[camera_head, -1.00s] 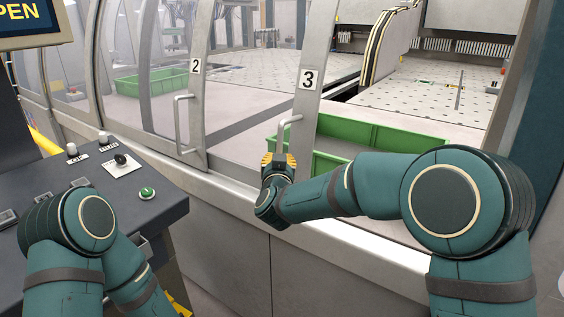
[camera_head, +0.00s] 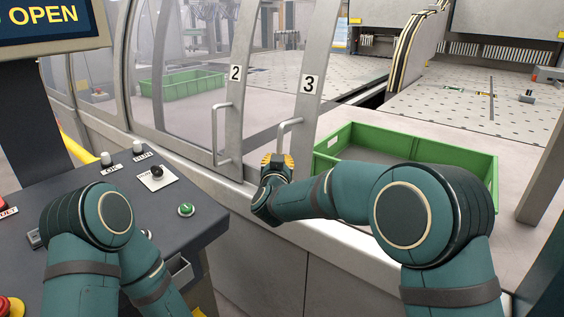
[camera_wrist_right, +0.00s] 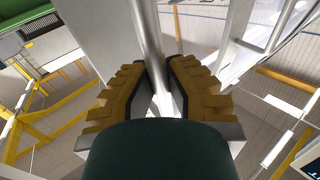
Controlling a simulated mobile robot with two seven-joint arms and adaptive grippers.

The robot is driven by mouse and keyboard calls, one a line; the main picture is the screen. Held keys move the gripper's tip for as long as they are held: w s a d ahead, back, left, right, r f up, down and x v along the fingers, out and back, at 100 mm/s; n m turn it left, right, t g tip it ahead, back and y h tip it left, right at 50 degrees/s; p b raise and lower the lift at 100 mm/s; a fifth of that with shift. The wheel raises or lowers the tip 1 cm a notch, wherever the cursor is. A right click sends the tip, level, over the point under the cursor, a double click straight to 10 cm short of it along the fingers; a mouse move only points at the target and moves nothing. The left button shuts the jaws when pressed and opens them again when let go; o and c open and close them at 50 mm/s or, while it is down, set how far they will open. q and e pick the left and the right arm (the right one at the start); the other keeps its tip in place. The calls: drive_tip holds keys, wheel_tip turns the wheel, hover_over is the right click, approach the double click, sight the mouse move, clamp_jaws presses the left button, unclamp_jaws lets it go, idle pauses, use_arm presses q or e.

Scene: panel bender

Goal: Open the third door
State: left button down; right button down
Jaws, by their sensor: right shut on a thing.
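The third door (camera_head: 309,90) is a grey frame marked 3, standing left of a wide opening with the green crate behind it. Its bar handle (camera_head: 284,128) is upright on the frame. My right gripper (camera_head: 277,160) is at the lower part of this handle. In the right wrist view the handle bar (camera_wrist_right: 150,45) runs down between the yellow-padded fingers of the right gripper (camera_wrist_right: 158,85), which are shut on it. My left arm shows at the lower left of the head view, but its gripper is not seen.
A green crate (camera_head: 335,142) stands inside, right of the door. Door 2 (camera_head: 235,100) with its handle (camera_head: 215,135) is to the left. A control panel (camera_head: 185,235) with buttons and a screen reading OPEN (camera_head: 50,18) stands at the near left.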

drive_tip(key=shift+a, duration=0.35)
drive_tip(key=shift+f, duration=0.1)
drive_tip(key=c, duration=0.9)
unclamp_jaws()
drive_tip(key=shift+c, duration=0.2)
drive_tip(key=shift+d, duration=0.1)
drive_tip(key=s, duration=1.2)
